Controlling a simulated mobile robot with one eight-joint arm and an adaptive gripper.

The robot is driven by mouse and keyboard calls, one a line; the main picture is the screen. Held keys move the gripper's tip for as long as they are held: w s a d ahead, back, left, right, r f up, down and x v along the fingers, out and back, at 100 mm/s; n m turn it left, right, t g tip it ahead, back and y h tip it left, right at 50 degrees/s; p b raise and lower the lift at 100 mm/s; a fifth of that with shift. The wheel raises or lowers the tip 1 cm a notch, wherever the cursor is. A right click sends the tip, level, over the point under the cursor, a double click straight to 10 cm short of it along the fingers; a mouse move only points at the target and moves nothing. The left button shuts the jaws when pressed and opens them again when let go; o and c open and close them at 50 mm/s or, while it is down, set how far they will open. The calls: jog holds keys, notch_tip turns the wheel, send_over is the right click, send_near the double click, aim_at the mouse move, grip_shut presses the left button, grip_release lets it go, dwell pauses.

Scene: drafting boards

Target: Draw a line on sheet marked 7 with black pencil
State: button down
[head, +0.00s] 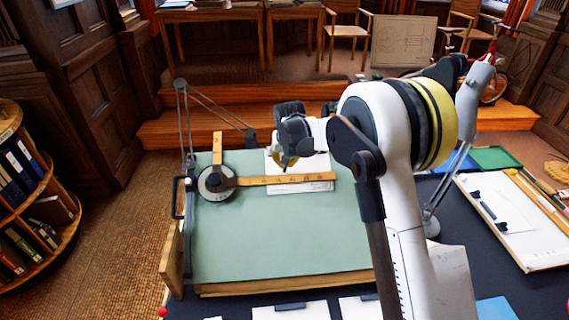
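A white sheet (312,164) lies on the upper part of the green drafting board (280,235). Any number on it is too small to read here. My gripper (283,161) points down over the sheet's left part, just above the horizontal wooden ruler. My arm comes in from the right and hides part of the board. The fingertips are small and dark, so I cannot tell whether they are open or shut. I cannot make out a black pencil in or near them. Other white sheets (290,311) lie at the front edge of the view, partly cut off.
A drafting machine with a round head (216,183) and wooden rulers (265,181) lies across the board's upper left. A grey lamp arm (433,200) rises at the right, beside a tray with white paper (520,238). The board's lower middle is clear.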

jog(key=shift+d, duration=0.25)
jog(key=shift+d, duration=0.4)
jog(key=shift+d+b, duration=0.3)
jog(key=shift+d, duration=0.3)
dwell(0.7)
jog(key=shift+d, duration=0.45)
jog(key=shift+d, duration=0.6)
dwell(0.4)
jog(key=shift+d+b, duration=0.35)
jog(key=shift+d, duration=0.1)
jog(key=shift+d, duration=0.65)
dwell(0.5)
jog(key=shift+d, duration=0.35)
jog(key=shift+d+b, duration=0.35)
jog(key=shift+d, duration=0.45)
dwell(0.4)
